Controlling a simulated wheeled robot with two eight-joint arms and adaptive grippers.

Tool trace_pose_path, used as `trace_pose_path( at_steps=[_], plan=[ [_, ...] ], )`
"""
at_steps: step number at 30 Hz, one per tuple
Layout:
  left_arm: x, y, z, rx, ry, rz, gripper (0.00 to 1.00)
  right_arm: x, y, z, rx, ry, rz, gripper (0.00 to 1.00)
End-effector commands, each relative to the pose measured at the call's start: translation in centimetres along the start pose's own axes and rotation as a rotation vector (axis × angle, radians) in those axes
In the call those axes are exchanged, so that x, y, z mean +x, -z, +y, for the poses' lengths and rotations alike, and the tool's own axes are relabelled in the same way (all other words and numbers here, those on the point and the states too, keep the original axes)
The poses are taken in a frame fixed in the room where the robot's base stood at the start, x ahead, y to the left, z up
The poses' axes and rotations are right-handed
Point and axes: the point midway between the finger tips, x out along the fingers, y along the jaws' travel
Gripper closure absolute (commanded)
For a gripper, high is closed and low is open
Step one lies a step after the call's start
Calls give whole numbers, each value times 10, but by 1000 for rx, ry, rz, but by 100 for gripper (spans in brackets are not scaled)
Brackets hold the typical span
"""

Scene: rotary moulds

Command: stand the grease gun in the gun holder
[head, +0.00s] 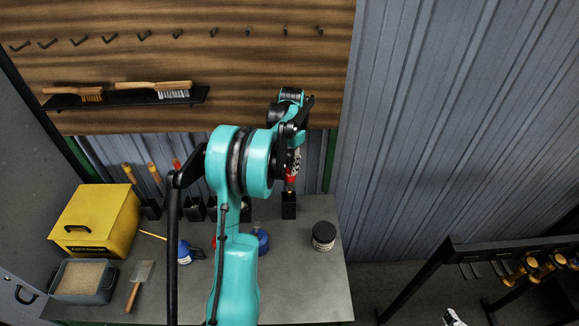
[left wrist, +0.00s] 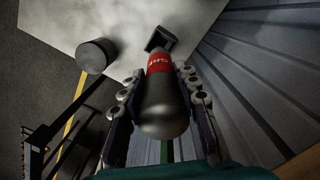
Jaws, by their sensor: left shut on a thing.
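My left gripper (head: 292,150) is shut on the grease gun (head: 291,180), whose red band shows below the fingers. In the left wrist view the grease gun (left wrist: 163,100) is a dark grey, round-ended cylinder with a red label, between the fingers of my left gripper (left wrist: 160,88). The gun holder (head: 289,207) is a small black square box at the back of the bench. The grease gun is lined up just above it in the head view; I cannot tell whether its lower end is inside. The holder (left wrist: 160,38) also shows beyond the gun in the left wrist view.
The grey bench (head: 300,285) carries a dark tin (head: 324,236) right of the holder, a blue oil can (head: 187,251) and a yellow box (head: 97,220). More black holders stand along the back, left of the gun. My left arm hides the middle.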

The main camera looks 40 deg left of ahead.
Motion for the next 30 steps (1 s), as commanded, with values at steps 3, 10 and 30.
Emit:
trace_pose_path(
  at_steps=[3,10,30],
  plan=[
    [-12,-1,0,0,0,0,100,-7,5,0,0,0,0,0],
    [-32,-2,1,0,0,0,100,-16,11,0,0,0,0,0],
    [-53,-3,1,0,0,0,100,-25,18,0,0,0,0,0]
  ],
)
